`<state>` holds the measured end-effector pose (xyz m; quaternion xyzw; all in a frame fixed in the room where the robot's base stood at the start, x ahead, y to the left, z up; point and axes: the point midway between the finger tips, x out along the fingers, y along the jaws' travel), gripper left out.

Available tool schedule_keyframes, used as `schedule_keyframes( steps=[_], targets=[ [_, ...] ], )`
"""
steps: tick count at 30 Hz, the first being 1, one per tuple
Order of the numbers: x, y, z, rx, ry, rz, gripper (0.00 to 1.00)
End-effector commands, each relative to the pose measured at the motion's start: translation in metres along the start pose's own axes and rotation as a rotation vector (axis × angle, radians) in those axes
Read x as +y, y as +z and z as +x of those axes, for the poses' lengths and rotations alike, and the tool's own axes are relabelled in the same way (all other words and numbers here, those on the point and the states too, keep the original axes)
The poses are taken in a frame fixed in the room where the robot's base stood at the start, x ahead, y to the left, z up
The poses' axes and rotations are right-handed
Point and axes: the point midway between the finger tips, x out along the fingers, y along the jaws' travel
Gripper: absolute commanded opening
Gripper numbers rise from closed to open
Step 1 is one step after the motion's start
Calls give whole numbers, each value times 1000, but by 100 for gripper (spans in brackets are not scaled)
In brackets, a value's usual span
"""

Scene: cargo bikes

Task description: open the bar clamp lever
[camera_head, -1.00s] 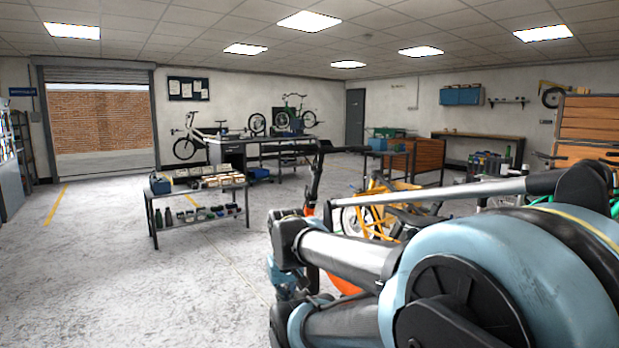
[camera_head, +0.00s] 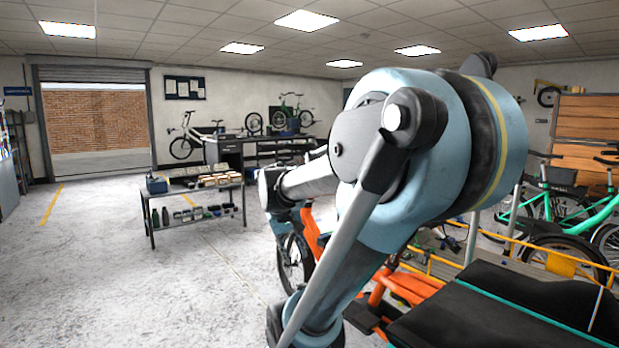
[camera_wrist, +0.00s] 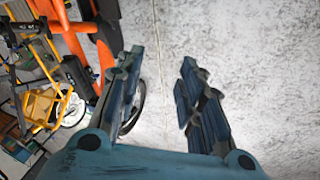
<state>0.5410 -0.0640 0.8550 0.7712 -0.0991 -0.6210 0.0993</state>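My gripper (camera_wrist: 158,88) shows in the wrist view with its two fingers well apart and nothing between them. It hangs over the bare concrete floor, with an orange cargo bike (camera_wrist: 72,28) close by on the left. In the head view my arm crosses the middle and hides much of the orange cargo bike (camera_head: 410,288); its front wheel (camera_head: 293,264) shows left of the arm. I cannot make out the bar clamp lever in either view. The gripper's fingers are not clear in the head view.
A low table (camera_head: 192,193) with boxes stands to the left on open floor. Green bikes (camera_head: 560,212) stand at the right. A black padded surface with teal trim (camera_head: 510,310) fills the lower right.

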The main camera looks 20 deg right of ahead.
Motion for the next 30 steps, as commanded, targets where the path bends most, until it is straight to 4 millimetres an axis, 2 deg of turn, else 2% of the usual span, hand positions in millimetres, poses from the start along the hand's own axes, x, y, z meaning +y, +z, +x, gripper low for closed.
schedule_keyframes(
  steps=[1, 15, 30],
  targets=[
    [8, -17, -4, 3, 27, -2, 35],
    [74, -156, -24, 37, 292, -9, 35],
    [123, -310, -21, 91, 571, -23, 35]
  ],
)
